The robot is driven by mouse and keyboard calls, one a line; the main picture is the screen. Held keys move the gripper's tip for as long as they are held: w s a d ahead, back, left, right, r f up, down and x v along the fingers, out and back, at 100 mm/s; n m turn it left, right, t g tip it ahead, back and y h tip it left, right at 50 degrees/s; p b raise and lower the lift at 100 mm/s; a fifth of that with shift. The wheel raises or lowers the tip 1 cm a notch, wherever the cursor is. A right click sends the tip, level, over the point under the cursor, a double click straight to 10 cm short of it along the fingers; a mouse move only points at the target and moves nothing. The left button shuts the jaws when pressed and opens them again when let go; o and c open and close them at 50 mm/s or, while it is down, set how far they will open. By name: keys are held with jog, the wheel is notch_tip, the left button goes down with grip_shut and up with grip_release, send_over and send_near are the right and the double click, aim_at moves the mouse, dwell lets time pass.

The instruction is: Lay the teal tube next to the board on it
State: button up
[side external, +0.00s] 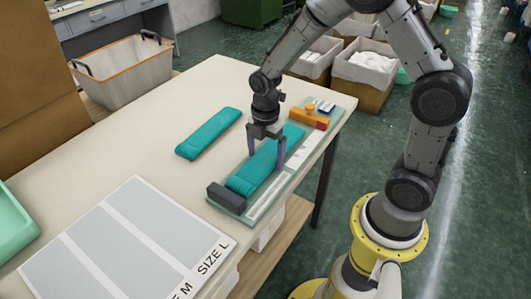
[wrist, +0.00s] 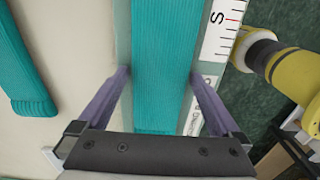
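One teal tube (side external: 208,133) lies flat on the table to the left of the board; its edge also shows at the left of the wrist view (wrist: 18,65). A second teal ribbed tube (side external: 258,174) lies lengthwise on the pale green board (side external: 238,215), and it fills the middle of the wrist view (wrist: 163,50). My gripper (side external: 266,160) is over the board with its fingers open, one on each side of the second tube. In the wrist view the fingertips (wrist: 159,72) stand close to its edges, with a small gap at the left.
A dark block (side external: 226,197) sits at the board's near end and an orange piece (side external: 308,119) at its far end. A ruler strip (wrist: 225,25) runs along the board's right side. A grey sheet with size labels (side external: 125,240) lies on the near table. A green tray (side external: 12,232) is at left.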

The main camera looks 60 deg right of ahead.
aim_at(265, 157)
jog(key=shift+r, duration=0.1)
notch_tip(265, 157, up, 12)
jog(key=s+a+r+m+t, duration=0.1)
jog(key=s+r+m, duration=0.3)
jog(key=s+m, duration=0.5)
jog(key=s+r+m+t, duration=0.4)
jog(key=s+m, duration=0.5)
jog(key=shift+s+a+t, duration=0.15)
jog(key=shift+a+t, duration=0.15)
jog(key=shift+a, duration=0.1)
